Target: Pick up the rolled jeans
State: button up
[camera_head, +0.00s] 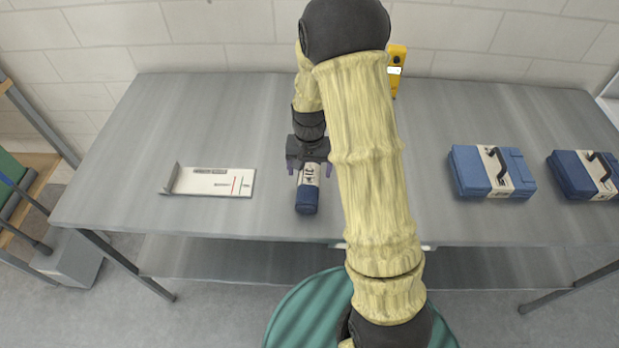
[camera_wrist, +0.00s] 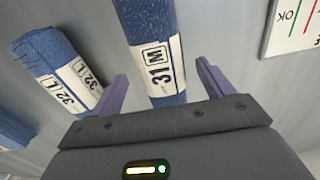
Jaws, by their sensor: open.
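A rolled pair of blue jeans (camera_head: 307,198) with a white band lies on the grey table, pointing towards the front edge. In the wrist view its band on the jeans roll (camera_wrist: 158,70) reads 31 M. My gripper (camera_head: 309,170) is over the back end of this roll, fingers pointing down. In the wrist view my gripper (camera_wrist: 163,72) is open, with one purple finger on each side of the roll and gaps showing. I cannot tell how far down the fingers reach. A second roll marked 32 L (camera_wrist: 65,75) lies to the left; my arm seems to hide it in the head view.
A white board (camera_head: 213,182) lies left of the roll on the metal table (camera_head: 130,200). A yellow device (camera_head: 397,60) stands at the back. Another blue roll (camera_wrist: 12,130) shows at the wrist view's left edge.

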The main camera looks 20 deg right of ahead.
aim_at(309, 173)
notch_tip(309, 173, down, 4)
jog(key=shift+a+f+p, duration=0.1)
jog(key=shift+p, duration=0.35)
jog(key=shift+c, duration=0.4)
jog(key=c, duration=1.2)
notch_tip(309, 173, up, 10)
jog(key=shift+r+b, duration=0.1)
jog(key=shift+b, duration=0.65)
